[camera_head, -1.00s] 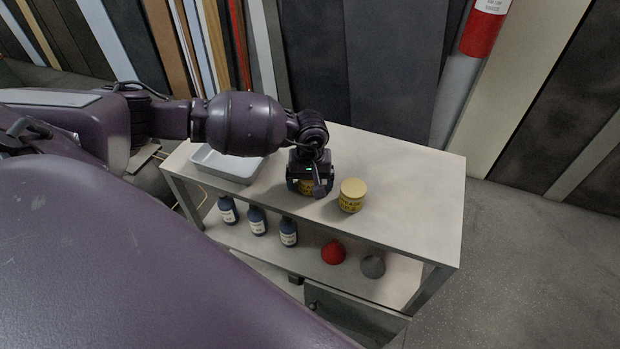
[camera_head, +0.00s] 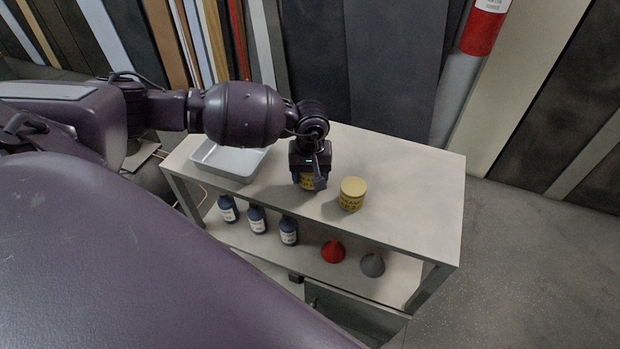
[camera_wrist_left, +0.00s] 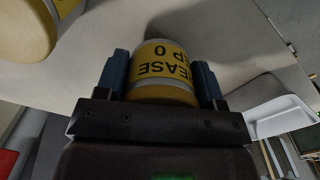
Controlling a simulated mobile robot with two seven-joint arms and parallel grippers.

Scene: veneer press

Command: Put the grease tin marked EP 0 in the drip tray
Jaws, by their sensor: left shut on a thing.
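The yellow grease tin marked EP 0 (camera_wrist_left: 162,68) is between the blue fingers of my left gripper (camera_wrist_left: 162,85), its lettering upside down in the left wrist view. In the head view my left gripper (camera_head: 309,184) is shut on this tin (camera_head: 307,183), mostly hiding it. A shadow falls to its left, and the tin looks slightly above the bench top. The white drip tray (camera_head: 222,170) lies left of the gripper, partly behind my forearm; no tin shows in its visible part. My right gripper is not in view.
Another yellow grease tin (camera_head: 352,194) stands just right of the held one; its marking is not readable. The bench top (camera_head: 415,185) is clear to the right. Several dark bottles (camera_head: 257,221), a red funnel (camera_head: 333,252) and a grey funnel (camera_head: 372,265) are on the shelf below.

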